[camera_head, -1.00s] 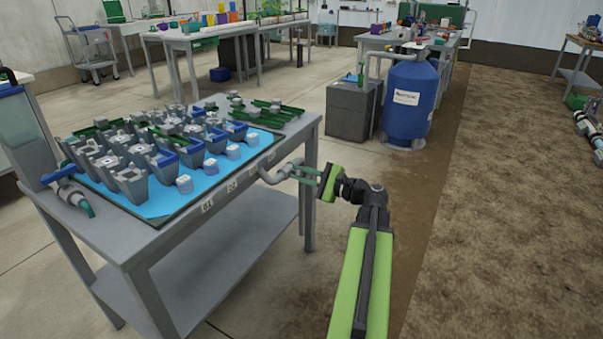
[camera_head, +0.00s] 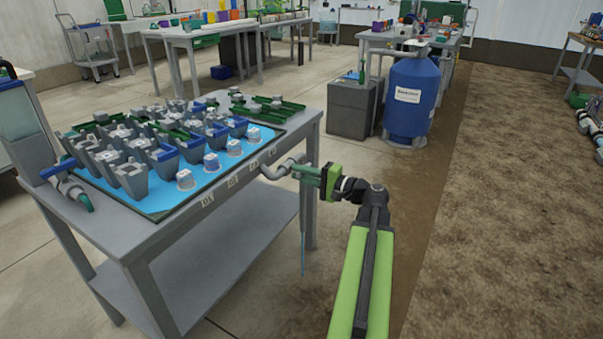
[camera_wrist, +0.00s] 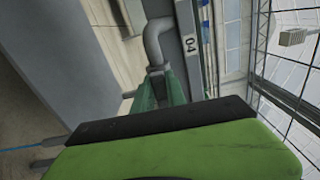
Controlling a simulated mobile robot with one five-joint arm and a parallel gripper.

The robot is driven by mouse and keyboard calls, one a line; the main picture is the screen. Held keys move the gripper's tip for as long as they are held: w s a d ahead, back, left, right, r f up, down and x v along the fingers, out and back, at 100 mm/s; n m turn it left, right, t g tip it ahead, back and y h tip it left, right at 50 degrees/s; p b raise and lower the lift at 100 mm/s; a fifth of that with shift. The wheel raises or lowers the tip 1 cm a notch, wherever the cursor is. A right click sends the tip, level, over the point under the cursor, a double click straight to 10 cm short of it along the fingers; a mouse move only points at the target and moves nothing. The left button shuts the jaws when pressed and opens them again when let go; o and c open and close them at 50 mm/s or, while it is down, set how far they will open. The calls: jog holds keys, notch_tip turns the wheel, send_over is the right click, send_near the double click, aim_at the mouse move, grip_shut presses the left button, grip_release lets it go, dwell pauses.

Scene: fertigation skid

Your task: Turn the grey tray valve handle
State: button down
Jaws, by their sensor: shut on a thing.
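A grey outlet pipe (camera_head: 277,172) with an elbow sticks out from the right front edge of the blue tray bench. It also shows in the wrist view (camera_wrist: 155,42). My gripper (camera_head: 305,172) has its green fingers shut at the pipe's end, on the valve handle. The fingers also show in the wrist view (camera_wrist: 157,90). The grey handle itself is mostly hidden by the fingers and palm, so its angle cannot be told. A thin blue water stream (camera_head: 302,255) falls from below the valve toward the floor.
The blue tray (camera_head: 158,205) holds several grey pots, on a grey bench (camera_head: 225,235) with a lower shelf. A blue barrel (camera_head: 411,97) and a grey box (camera_head: 352,108) stand behind.

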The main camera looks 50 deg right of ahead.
jog(key=shift+d, duration=0.1)
dwell(0.3)
jog(key=c, duration=1.4)
grip_release()
jog(key=shift+o, duration=0.2)
jog(key=v, duration=1.7)
jog(key=shift+s, duration=0.3)
jog(key=shift+f, duration=0.15)
